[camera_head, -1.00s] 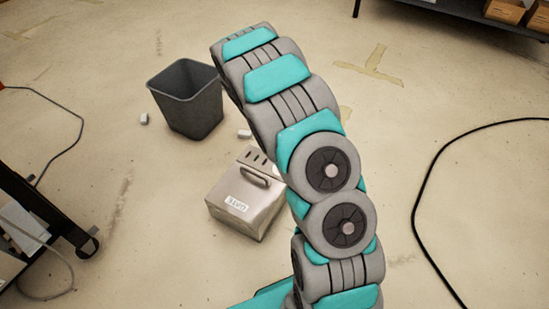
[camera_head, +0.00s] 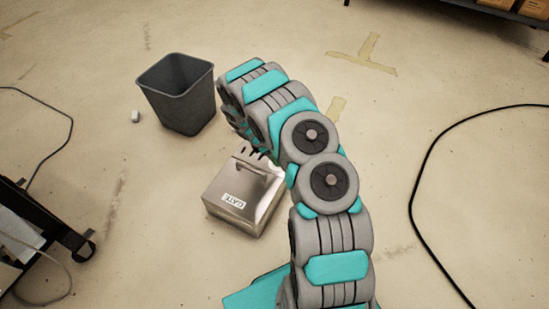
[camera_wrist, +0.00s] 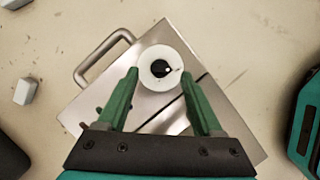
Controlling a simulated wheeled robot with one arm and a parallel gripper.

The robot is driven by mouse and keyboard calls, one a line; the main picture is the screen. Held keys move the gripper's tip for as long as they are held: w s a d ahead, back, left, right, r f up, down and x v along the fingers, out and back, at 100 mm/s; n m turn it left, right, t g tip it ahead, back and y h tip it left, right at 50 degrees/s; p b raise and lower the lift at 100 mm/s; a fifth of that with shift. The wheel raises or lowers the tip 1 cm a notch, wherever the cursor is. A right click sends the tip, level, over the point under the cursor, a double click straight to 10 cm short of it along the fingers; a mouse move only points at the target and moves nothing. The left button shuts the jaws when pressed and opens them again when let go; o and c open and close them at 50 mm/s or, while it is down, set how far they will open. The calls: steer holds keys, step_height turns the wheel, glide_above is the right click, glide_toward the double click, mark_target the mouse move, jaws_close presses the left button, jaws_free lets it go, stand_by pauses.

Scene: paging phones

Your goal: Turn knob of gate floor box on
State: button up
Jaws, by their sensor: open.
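A round white knob (camera_wrist: 147,74) with a dark centre sits on that top. My gripper (camera_wrist: 160,74) is open, with its green fingertips on either side of the knob in the picture. I cannot tell whether they touch it or how far above it they are.
A bar handle (camera_wrist: 83,70) stands up from the box, left of the knob. A grey bin (camera_head: 178,98) stands behind the box, with a small white block (camera_head: 135,116) beside it. A black cable (camera_head: 425,165) lies at right. A dark wheeled frame (camera_head: 40,228) is at left.

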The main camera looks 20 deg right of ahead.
steer(key=shift+x, duration=0.8)
steer(key=shift+c, duration=0.2)
jaws_close()
